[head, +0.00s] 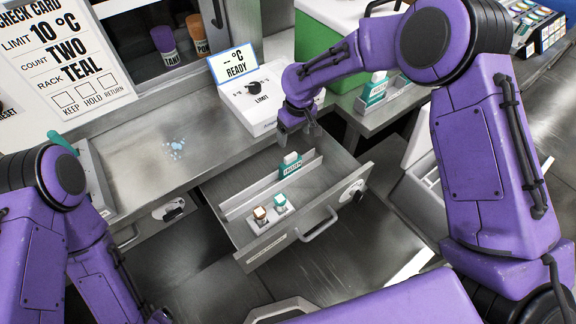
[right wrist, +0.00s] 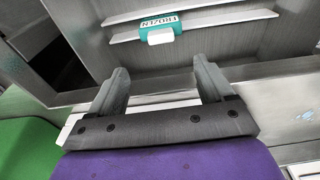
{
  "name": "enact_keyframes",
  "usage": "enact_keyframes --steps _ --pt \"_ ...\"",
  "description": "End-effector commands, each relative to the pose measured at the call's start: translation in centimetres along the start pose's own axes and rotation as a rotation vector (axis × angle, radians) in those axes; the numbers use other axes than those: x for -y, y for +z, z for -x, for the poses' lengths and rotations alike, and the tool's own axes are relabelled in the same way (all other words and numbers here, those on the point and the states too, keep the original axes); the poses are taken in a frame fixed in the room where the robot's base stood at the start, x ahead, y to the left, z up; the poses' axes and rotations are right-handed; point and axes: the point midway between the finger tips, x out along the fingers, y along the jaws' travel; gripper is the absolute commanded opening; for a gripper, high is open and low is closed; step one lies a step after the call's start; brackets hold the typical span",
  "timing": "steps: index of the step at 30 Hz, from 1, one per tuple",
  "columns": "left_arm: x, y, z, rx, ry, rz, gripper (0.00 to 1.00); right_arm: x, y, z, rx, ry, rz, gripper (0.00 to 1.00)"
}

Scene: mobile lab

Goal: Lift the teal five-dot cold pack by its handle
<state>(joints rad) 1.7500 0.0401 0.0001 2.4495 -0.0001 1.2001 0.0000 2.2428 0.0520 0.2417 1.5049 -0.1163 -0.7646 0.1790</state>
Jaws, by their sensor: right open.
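A teal pack (head: 290,163) with a white top grip and a lettered label stands in the open drawer. It also shows in the right wrist view (right wrist: 160,27), beyond my fingers. Its dots cannot be made out. A second teal pack (head: 375,88) with a white top stands in a grey holder at the back right; its dots are also too small to tell. My right gripper (head: 298,131) is open and empty, above the drawer's back edge and apart from the drawer pack. It shows in the wrist view (right wrist: 161,80). My left gripper is not visible.
The open drawer (head: 243,240) also holds two small capped vials (head: 270,209) and a divider. A white box with a dial (head: 255,100) stands behind my right gripper. The worktop (head: 130,150) is mostly clear, with pale blue specks. A check card (head: 65,60) reads TWO TEAL.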

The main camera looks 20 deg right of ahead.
Motion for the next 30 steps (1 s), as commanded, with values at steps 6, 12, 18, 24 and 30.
enact_keyframes --steps 6,12,18,24,30 --pt "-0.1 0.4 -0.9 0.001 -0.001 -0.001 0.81 -0.5 0.3 -3.0 0.006 -0.001 -0.01 0.81" --pt "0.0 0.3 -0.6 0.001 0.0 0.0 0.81 -0.7 0.5 -6.2 0.006 0.0 -0.015 0.81" --pt "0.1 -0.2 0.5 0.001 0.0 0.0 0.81 -0.2 0.6 -9.1 0.007 -0.002 -0.014 0.81" --pt "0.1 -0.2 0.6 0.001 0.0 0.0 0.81 -0.1 0.5 -11.8 0.003 -0.001 -0.013 0.81" --pt "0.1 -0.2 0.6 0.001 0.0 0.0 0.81 0.0 0.4 -11.9 0.003 -0.001 -0.011 0.81"
